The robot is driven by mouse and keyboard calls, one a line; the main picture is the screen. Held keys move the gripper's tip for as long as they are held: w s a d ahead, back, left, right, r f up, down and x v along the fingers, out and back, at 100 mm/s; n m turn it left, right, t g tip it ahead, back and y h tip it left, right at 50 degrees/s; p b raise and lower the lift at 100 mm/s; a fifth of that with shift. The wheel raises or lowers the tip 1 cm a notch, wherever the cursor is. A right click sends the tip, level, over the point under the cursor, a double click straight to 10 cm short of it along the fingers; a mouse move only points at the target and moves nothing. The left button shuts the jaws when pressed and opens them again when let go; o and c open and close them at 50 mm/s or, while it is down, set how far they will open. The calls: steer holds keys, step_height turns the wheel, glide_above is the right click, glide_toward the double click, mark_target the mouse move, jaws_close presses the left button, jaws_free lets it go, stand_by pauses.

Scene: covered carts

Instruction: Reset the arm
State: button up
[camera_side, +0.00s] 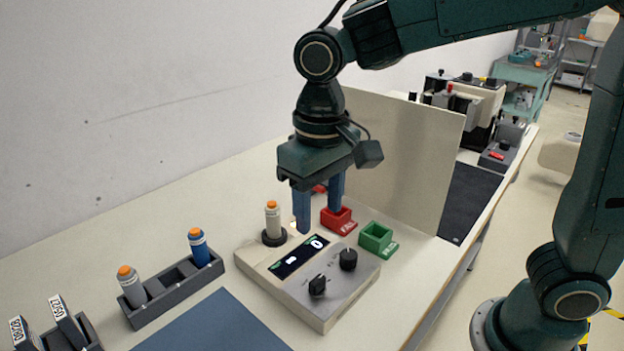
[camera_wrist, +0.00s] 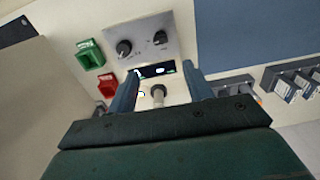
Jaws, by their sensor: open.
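My gripper (camera_side: 318,210) is open and points down above the back part of a grey instrument box (camera_side: 343,301) with a display and two black knobs. A white vial with an orange cap (camera_side: 273,220) stands upright in a round dark holder at the box's back left corner. In the side view the fingers are to the right of this vial, apart from it. In the wrist view the vial (camera_wrist: 157,95) shows between the two blue fingers (camera_wrist: 160,88), and nothing is gripped.
A red bin (camera_side: 338,221) and a green bin (camera_side: 376,238) stand behind the box. A dark rack (camera_side: 172,290) holds a white vial (camera_side: 131,288) and a blue vial (camera_side: 199,248). A beige panel (camera_side: 410,150) rises behind the bins. A blue mat (camera_side: 212,325) lies in front.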

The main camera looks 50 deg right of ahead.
steer(key=s+d+r+t, duration=0.2)
steer(key=s+d+t, duration=0.3)
steer(key=s+d, duration=0.8)
steer(key=d, duration=0.2)
steer(key=shift+s+d+t, duration=0.25)
steer(key=shift+d+t, duration=0.05)
steer(key=shift+d, duration=0.1)
stand_by(0.6)
